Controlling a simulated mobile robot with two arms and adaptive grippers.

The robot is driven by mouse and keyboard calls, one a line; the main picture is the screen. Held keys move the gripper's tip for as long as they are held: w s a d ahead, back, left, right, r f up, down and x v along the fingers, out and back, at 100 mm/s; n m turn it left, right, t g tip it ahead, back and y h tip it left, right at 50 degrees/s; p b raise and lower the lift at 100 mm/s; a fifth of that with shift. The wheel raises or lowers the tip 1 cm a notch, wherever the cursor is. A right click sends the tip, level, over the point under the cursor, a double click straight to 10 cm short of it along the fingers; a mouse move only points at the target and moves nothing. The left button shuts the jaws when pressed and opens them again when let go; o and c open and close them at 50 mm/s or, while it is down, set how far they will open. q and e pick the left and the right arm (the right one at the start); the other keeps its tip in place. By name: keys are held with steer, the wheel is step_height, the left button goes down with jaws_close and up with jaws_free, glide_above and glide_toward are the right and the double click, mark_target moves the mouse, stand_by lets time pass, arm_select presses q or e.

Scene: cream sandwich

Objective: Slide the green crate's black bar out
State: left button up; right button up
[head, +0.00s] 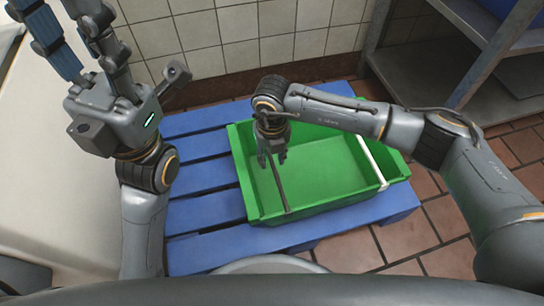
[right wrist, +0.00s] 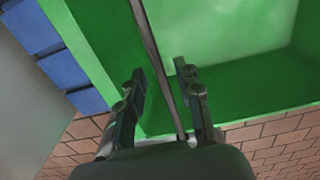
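The green crate (head: 325,200) sits on a blue pallet. Its thin black bar (head: 279,189) lies across the crate's left part, with its near end at the front wall. My right gripper (head: 272,160) is over the bar, pointing down. In the right wrist view its two fingers (right wrist: 161,75) stand apart on either side of the bar (right wrist: 158,60), with gaps on both sides. The bar's far end is hidden under the right gripper in the head view. My left gripper (head: 52,12) is raised at the upper left, its fingers spread and empty.
A white bar (head: 371,160) crosses the crate's right part. The blue pallet (head: 205,212) shows left of the crate. A tiled wall (head: 240,40) is behind, a grey metal shelf (head: 425,75) at the upper right, and a pale surface (head: 50,180) at the left.

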mark_target(241, 172)
jaws_close()
steer(key=a, duration=0.2)
steer(key=s+a, duration=0.1)
steer(key=a, duration=0.2)
steer(key=s+a, duration=0.1)
steer(key=a, duration=0.2)
steer(key=shift+s+a, duration=0.1)
jaws_free()
step_height(241, 172, up, 12)
stand_by(0.5)
